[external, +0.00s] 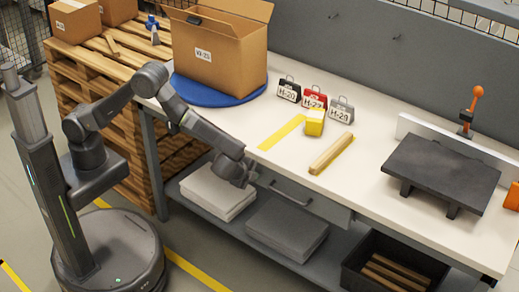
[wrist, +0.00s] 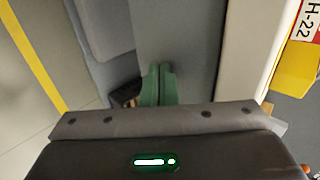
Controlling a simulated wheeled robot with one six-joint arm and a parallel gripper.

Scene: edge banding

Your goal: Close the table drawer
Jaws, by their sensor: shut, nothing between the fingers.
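The table drawer (external: 325,207) is a grey box front with a dark bar handle (external: 291,194), under the front edge of the white worktable (external: 362,195). How far it stands out from the table is hard to tell. My gripper (external: 250,182) is low in front of the table edge, by the left end of the drawer front. In the wrist view its green fingers (wrist: 158,84) are together and empty, in front of a grey panel (wrist: 180,35). Whether they touch it cannot be told.
A lower shelf holds white (external: 217,190) and grey stacks (external: 287,228) and a black crate (external: 395,262). On the tabletop are a cardboard box (external: 222,60), a yellow block (external: 315,122), a wooden bar (external: 332,154) and a dark plate (external: 450,172). Pallets (external: 110,105) stand behind my arm.

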